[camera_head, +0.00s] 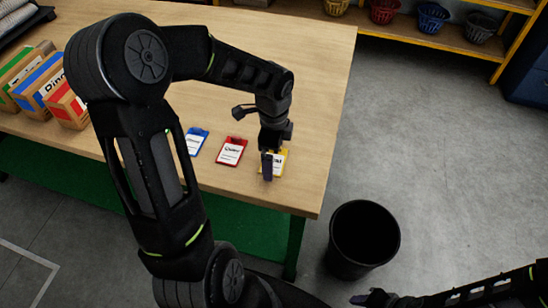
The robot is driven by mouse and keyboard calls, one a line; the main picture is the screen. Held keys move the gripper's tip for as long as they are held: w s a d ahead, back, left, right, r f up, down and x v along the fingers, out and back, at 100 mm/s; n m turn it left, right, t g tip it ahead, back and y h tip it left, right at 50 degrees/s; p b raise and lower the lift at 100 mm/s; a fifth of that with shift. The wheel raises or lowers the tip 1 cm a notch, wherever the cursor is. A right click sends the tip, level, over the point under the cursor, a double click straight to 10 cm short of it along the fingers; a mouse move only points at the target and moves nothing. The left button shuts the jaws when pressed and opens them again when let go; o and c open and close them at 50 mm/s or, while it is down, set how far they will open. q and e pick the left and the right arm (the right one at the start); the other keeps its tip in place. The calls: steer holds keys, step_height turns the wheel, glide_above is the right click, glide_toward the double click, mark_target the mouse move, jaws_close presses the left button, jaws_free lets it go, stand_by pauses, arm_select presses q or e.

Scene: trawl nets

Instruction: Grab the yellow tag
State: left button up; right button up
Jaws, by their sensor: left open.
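The yellow tag (281,161) lies on the wooden table near its right front corner. Its white label shows only in part, since my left gripper covers its left side. My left gripper (268,167) points down over the tag with its jaws open; I cannot tell whether the fingers touch it. My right gripper (369,299) is low at the bottom edge, away from the table, partly cut off, and its jaws are unclear.
A red tag (231,152) and a blue tag (197,141) lie left of the yellow one on the table (318,90). Boxes (40,85) stand at the left. A black bin (364,238) stands on the floor. A yellow shelf (400,36) holds baskets behind.

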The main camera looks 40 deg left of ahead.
stand_by(0.5)
arm_select(q)
steer(key=c, duration=1.2)
steer(key=shift+o, duration=0.2)
steer(key=shift+r, duration=0.15)
step_height(320, 180, up, 10)
